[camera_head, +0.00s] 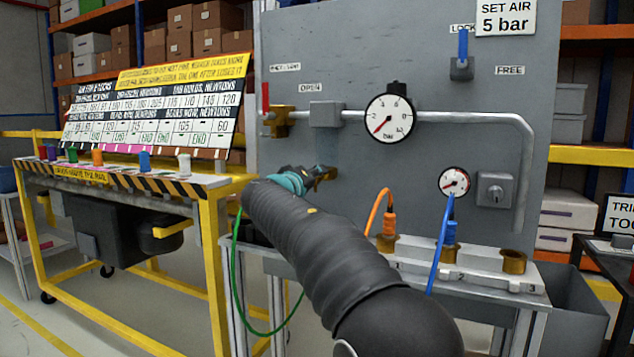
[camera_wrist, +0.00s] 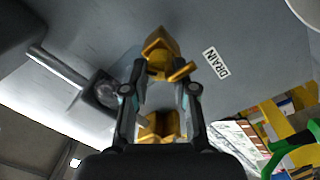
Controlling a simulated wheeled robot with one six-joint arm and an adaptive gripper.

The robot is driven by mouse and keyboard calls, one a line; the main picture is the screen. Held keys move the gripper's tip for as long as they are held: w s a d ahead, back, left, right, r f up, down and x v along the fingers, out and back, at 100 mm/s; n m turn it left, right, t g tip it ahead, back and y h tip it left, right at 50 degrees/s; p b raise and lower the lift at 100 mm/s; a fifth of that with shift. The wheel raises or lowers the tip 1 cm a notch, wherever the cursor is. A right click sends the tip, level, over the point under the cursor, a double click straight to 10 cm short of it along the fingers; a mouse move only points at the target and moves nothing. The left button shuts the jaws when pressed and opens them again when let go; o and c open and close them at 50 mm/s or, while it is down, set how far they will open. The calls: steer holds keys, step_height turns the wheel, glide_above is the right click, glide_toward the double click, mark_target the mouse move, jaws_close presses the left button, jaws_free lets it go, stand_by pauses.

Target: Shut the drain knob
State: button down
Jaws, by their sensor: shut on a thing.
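The drain knob (camera_wrist: 158,52) is a brass-yellow piece on the grey panel, beside the DRAIN label (camera_wrist: 216,62) in the wrist view. A short brass bar sticks out at its right side. My gripper (camera_wrist: 162,84) is at the knob, with one finger on each side, and is shut on it. Another brass-coloured piece (camera_wrist: 160,126) shows lower between the fingers. In the head view, my gripper (camera_head: 312,178) reaches the lower left of the panel, and brass shows at its tips. My arm and fingers hide part of the knob, so its turn angle is unclear.
The grey panel (camera_head: 350,60) carries a large gauge (camera_head: 389,119), a small gauge (camera_head: 454,182) and a pipe. Orange (camera_head: 374,210) and blue (camera_head: 440,245) hoses stand to the right of my arm. A yellow-framed bench (camera_head: 215,225) stands left. A green hose (camera_head: 236,280) hangs beside my arm.

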steer(key=n+p, duration=0.1)
steer(key=n, duration=1)
steer(key=shift+f+y, duration=0.1)
steer(key=shift+y, duration=0.2)
steer(key=shift+n+t, duration=0.3)
steer(key=c, duration=0.9)
jaws_free()
steer(key=shift+f, duration=0.1)
steer(key=shift+s, duration=0.1)
steer(key=v, duration=1.2)
